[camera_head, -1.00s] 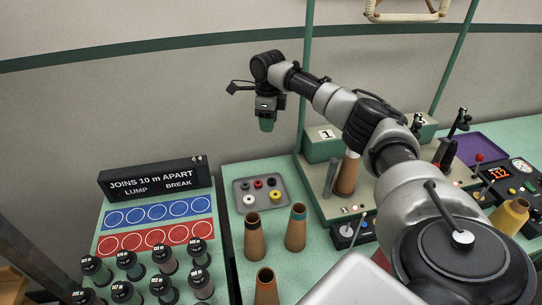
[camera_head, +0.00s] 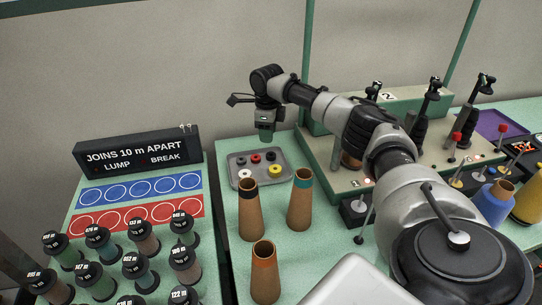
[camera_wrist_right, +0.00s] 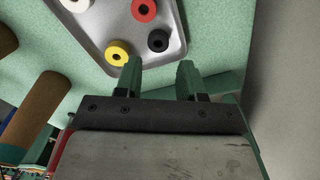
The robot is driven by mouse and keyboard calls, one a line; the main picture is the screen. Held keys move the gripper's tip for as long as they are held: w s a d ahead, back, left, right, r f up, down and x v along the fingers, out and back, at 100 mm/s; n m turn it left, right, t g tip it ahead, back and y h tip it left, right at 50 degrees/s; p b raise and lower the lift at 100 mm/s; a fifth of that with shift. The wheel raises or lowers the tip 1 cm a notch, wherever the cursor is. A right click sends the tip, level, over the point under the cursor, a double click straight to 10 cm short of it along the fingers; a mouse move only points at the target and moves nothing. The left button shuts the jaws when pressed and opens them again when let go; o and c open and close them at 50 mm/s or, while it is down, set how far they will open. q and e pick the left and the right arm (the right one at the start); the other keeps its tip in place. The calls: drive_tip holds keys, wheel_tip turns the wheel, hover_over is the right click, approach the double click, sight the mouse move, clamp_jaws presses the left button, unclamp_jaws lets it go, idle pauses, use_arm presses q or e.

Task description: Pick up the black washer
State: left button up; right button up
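The grey tray (camera_head: 258,176) holds several small ring-shaped washers. One black washer (camera_head: 270,157) lies at its back right, above the yellow washer (camera_head: 275,171) in the picture. Another dark washer (camera_head: 241,161) lies at its back left. In the right wrist view a black washer (camera_wrist_right: 158,41) lies flat near the tray edge, beside the red one (camera_wrist_right: 144,10) and the yellow one. My right gripper (camera_head: 266,138) is above the tray's back edge, empty. In the wrist view its two green fingers (camera_wrist_right: 160,76) are apart, with the black washer beyond them. My left gripper is not in view.
Brown cones (camera_head: 301,201) stand in front of the tray. Several labelled bobbins (camera_head: 140,270) stand at the left by the blue and red circle strips. A black sign box (camera_head: 137,149) is behind those strips. A machine bench (camera_head: 345,180) lies right of the tray.

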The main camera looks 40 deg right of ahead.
sight(271, 152)
wheel_tip(271, 152, down, 2)
drive_tip(key=shift+f, duration=0.1)
drive_tip(key=f, duration=0.3)
drive_tip(key=s+f+p, duration=0.1)
drive_tip(key=shift+d+f, duration=0.25)
drive_tip(key=shift+f, duration=0.55)
drive_tip(key=c, duration=0.6)
drive_tip(key=shift+r, duration=0.1)
